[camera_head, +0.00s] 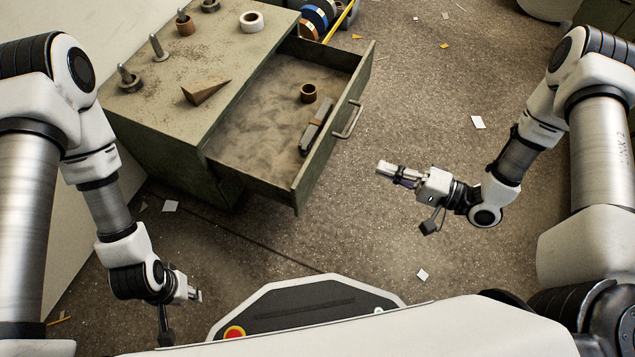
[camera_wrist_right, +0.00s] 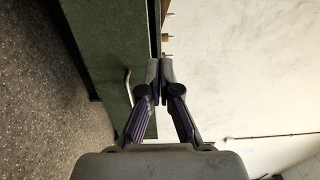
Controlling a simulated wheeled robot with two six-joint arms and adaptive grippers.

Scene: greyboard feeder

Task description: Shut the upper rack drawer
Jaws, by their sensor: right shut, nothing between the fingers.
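The upper rack drawer (camera_head: 262,145) is pulled well out of the green metal cabinet (camera_head: 165,152). Its front panel (camera_head: 325,150) carries a bar handle (camera_head: 348,119) and faces right. The drawer front (camera_wrist_right: 108,62) and handle (camera_wrist_right: 127,84) also show in the right wrist view. My right gripper (camera_head: 385,169) is shut and empty, to the right of the drawer front and apart from it in the head view. Its fingertips (camera_wrist_right: 160,72) meet in the wrist view. My left gripper (camera_head: 196,295) is low, in front of the cabinet, apart from the drawer; its fingers are too small to read.
Inside the drawer lie a small brown ring (camera_head: 308,93) and a dark elongated block (camera_head: 316,126). The cabinet top holds several pegs, a white roll (camera_head: 251,21) and a brown wedge (camera_head: 206,89). Open floor with paper scraps (camera_head: 478,122) lies right of the drawer.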

